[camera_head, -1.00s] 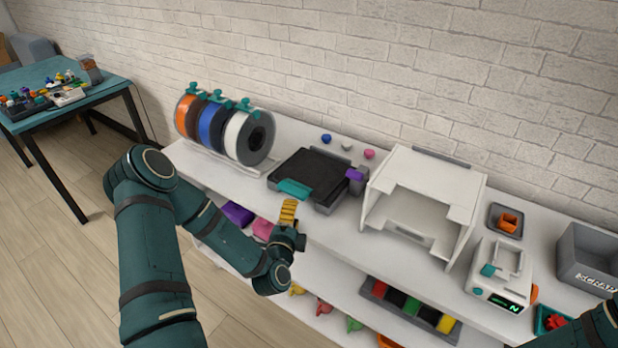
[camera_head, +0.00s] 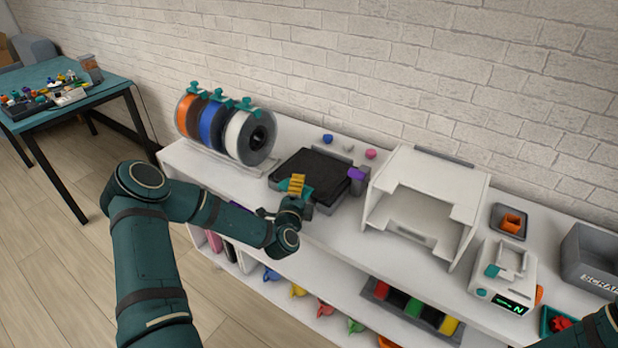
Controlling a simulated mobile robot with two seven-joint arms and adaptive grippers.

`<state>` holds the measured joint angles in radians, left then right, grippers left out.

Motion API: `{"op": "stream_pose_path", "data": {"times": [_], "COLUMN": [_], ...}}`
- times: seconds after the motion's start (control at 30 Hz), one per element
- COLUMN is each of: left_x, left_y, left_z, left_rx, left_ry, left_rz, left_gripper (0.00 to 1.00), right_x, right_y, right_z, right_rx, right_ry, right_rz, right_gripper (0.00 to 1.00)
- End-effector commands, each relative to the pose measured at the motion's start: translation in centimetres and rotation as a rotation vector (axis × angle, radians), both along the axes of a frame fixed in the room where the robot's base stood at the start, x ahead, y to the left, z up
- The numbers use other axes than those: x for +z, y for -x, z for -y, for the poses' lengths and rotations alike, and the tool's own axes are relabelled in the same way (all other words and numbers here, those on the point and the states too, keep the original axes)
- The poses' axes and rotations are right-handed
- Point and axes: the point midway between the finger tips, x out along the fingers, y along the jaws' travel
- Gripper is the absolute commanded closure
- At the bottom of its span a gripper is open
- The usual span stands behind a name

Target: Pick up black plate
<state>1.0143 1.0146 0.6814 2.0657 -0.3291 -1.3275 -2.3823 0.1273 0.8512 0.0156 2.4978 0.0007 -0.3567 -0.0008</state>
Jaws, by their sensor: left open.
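The black plate (camera_head: 318,170) is a flat dark square lying on a grey base on the white shelf top, in the middle of the head view. A teal tab at its front edge is partly hidden by my left gripper. My left gripper (camera_head: 296,186), with yellow finger pads, is open at the plate's front edge, over the teal tab. I cannot tell whether it touches the tab. My right gripper is out of view; only a bit of my right arm shows at the lower right corner.
Filament spools (camera_head: 226,130) stand left of the plate. A purple piece (camera_head: 356,174) sits at its right corner. A white open-fronted enclosure (camera_head: 424,200) stands to the right, then a scale (camera_head: 502,277) and a grey scrap bin (camera_head: 592,262). Small coloured pieces lie behind the plate.

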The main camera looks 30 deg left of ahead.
Motion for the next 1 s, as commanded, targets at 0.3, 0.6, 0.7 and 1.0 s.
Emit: {"op": "stream_pose_path", "data": {"times": [0.3,0.6,0.7,1.0], "left_x": [0.0,0.1,0.1,2.5], "left_y": [0.0,0.0,0.0,0.0], "left_z": [0.0,0.0,0.0,0.0], "left_rx": [0.0,-0.001,-0.001,-0.002], "left_ry": [0.0,-0.001,-0.001,-0.005], "left_rz": [0.0,0.002,0.002,0.005], "left_gripper": [1.0,1.0,1.0,1.0], "right_x": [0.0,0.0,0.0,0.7], "right_y": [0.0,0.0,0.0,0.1], "right_z": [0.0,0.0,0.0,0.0], "right_rx": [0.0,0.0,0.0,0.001], "right_ry": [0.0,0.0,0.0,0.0], "right_rz": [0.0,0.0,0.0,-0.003], "right_gripper": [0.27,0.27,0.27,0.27]}}
